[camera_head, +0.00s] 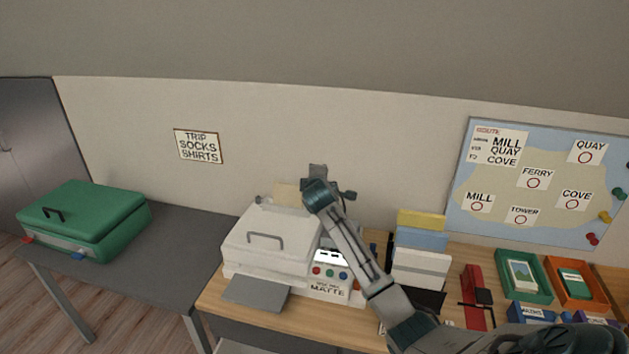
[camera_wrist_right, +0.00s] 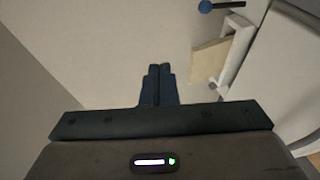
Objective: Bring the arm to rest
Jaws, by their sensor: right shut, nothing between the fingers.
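My right arm reaches in from the lower right in the head view, over the wooden desk. My right gripper (camera_head: 318,172) is up in front of the wall, above the back of the white printer (camera_head: 270,236). In the right wrist view its two dark fingers (camera_wrist_right: 160,84) are together with nothing between them. They are apart from the wall and from the tan sheet (camera_wrist_right: 209,62) at the printer's back. My left gripper is not in view.
A green suitcase (camera_head: 85,218) lies on a dark table (camera_head: 185,238) at left. A map board (camera_head: 515,232) hangs behind.

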